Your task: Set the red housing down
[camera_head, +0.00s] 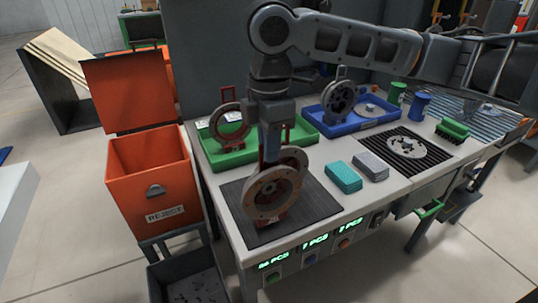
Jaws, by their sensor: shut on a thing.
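The red housing (262,211), a round part with a grey-brown ring face and red foot and edges, stands upright at the black mat (318,205) on the table's near left. My gripper (270,155) comes down from above and is shut on the top of the housing. The lower edge of the housing overlaps the mat in the picture; I cannot tell whether it touches the mat. The fingertips are partly hidden by the housing and the arm.
Behind stand a green tray (237,158) with another ringed red part and a blue tray (375,122) with a dark wheel-like part. A teal block (343,177) and grey block (371,165) lie right of the mat. An orange reject bin (148,180) stands left of the table.

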